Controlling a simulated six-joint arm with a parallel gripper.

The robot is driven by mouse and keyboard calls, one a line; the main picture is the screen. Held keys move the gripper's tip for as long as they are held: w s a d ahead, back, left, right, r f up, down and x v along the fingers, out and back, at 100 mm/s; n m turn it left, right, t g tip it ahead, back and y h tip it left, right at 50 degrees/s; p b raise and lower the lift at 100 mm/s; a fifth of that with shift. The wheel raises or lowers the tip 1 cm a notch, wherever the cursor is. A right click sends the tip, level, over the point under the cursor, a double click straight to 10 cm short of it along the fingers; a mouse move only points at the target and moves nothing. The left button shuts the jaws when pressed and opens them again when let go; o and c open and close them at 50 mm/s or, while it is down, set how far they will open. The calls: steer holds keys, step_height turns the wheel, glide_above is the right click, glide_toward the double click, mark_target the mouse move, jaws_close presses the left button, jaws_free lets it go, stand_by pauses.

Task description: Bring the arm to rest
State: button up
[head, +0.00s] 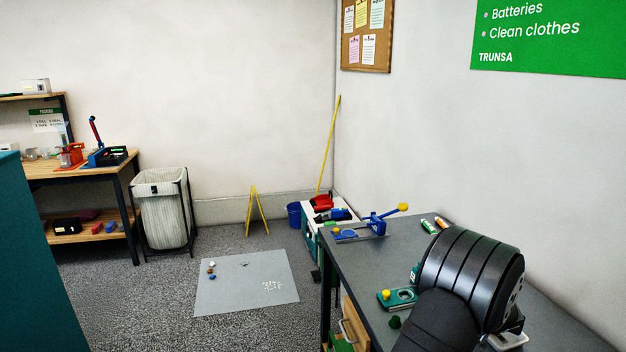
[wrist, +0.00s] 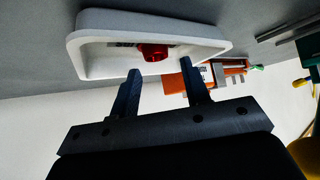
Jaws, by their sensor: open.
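My arm (head: 470,275) is bent over the dark-topped bench at the lower right of the head view. Its links hide part of the bench, and my gripper cannot be made out there. In the wrist view my gripper (wrist: 161,67) shows two dark fingers standing apart with nothing held between them. A white shallow tray (wrist: 84,58) lies just beyond the fingertips. A red round object (wrist: 153,52) shows inside the tray, in line with the gap between the fingers. I cannot tell whether the fingertips touch the tray.
The bench (head: 353,262) also bears a blue tool (head: 375,225), a green piece with a yellow knob (head: 397,297) and small tubes (head: 430,226). In the wrist view an orange object (wrist: 230,69) lies close beside the right finger. A grey mat (head: 225,295) lies on the floor.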

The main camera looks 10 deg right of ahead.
steer(key=shift+w+d+f, duration=0.25)
steer(key=shift+d+f, duration=0.05)
steer(key=shift+f, duration=0.35)
steer(key=r, duration=0.2)
steer(key=s+r, duration=0.1)
steer(key=r, duration=0.2)
steer(key=shift+r, duration=0.15)
steer(key=s+r, duration=0.7)
steer(key=s, duration=0.3)
steer(key=w+a+r+n, duration=0.1)
steer(key=w+a, duration=0.2)
steer(key=w, duration=0.2)
steer(key=w+a+r+n+t+y, duration=0.1)
steer(key=w+a+r, duration=0.1)
steer(key=w, duration=0.4)
steer(key=w+a+r, duration=0.1)
steer(key=w+a, duration=0.4)
steer(key=w, duration=0.1)
steer(key=shift+r+n+t+y, duration=0.3)
steer(key=shift+r+n, duration=0.1)
steer(key=w+a+f, duration=0.3)
steer(key=w+f, duration=0.1)
steer(key=w, duration=0.2)
steer(key=w+a+f+n+y, duration=0.1)
steer(key=w+a+f, duration=0.3)
steer(key=w, duration=0.2)
steer(key=shift+n+t, duration=0.3)
steer(key=shift+t, duration=0.1)
steer(key=shift+r, duration=0.1)
